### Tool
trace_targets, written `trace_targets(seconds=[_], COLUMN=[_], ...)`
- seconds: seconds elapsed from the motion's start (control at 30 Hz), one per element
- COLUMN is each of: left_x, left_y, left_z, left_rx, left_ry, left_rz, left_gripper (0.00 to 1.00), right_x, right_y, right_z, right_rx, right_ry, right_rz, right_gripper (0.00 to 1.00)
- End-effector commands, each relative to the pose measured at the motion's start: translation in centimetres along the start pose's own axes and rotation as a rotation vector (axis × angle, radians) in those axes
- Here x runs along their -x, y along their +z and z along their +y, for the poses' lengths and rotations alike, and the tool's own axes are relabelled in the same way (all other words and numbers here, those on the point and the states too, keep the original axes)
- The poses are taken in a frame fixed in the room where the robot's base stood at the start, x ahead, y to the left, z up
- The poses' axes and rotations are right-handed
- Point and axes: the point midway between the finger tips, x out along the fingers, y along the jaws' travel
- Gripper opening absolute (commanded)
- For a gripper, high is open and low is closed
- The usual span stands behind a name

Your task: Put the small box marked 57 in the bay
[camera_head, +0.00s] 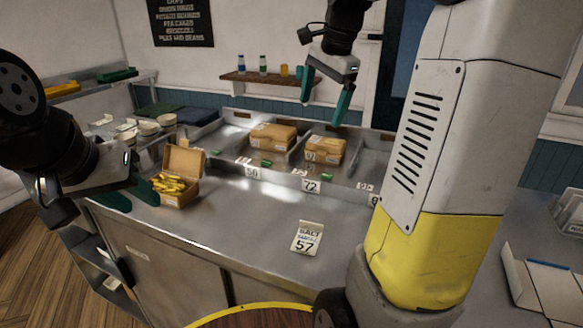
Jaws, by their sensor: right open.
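I cannot read 57 on any box. An open cardboard box (180,198) holding yellow pieces stands at the counter's left. My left gripper (128,198) is at that box's left side, its teal fingers apart; whether one touches the box is unclear. Two closed brown boxes, one left (272,136) and one right (323,150), sit in divided bays at the back, behind number tags, one reading 72 (311,185). My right gripper (325,96) is open and empty above the right box.
The steel counter (250,215) is clear between the open box and the card. White bowls (147,127) stand at back left. A wall shelf (262,79) holds small bottles. My own yellow and white body part blocks the right side.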

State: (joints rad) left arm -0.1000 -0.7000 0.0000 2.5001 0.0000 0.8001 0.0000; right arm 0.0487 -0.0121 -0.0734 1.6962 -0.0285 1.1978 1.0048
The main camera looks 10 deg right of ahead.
Motion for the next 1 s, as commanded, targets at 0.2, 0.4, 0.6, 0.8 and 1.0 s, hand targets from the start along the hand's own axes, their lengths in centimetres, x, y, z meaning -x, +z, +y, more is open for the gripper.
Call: trace_targets(seconds=[0.2, 0.4, 0.6, 0.8, 1.0], left_x=[0.0, 0.0, 0.0, 0.0, 0.0], left_y=[0.0, 0.0, 0.0, 0.0, 0.0], left_z=[0.0, 0.0, 0.0, 0.0, 0.0], left_rx=[0.0, 0.0, 0.0, 0.0, 0.0], left_ry=[0.0, 0.0, 0.0, 0.0, 0.0], left_rz=[0.0, 0.0, 0.0, 0.0, 0.0], left_gripper=[0.36, 0.36, 0.36, 0.36, 0.36], right_x=[1.1, -0.2, -2.0, -2.6, -2.6], right_y=[7.6, 13.3, 16.4, 17.1, 17.1], right_z=[5.4, 10.7, 14.0, 14.9, 14.8], right_rx=[0.472, 0.875, 1.125, 1.192, 1.191], right_ry=[-0.122, -0.204, -0.242, -0.249, -0.248], right_rz=[0.044, 0.123, 0.19, 0.209, 0.208], right_gripper=[0.94, 0.94, 0.94, 0.94, 0.94])
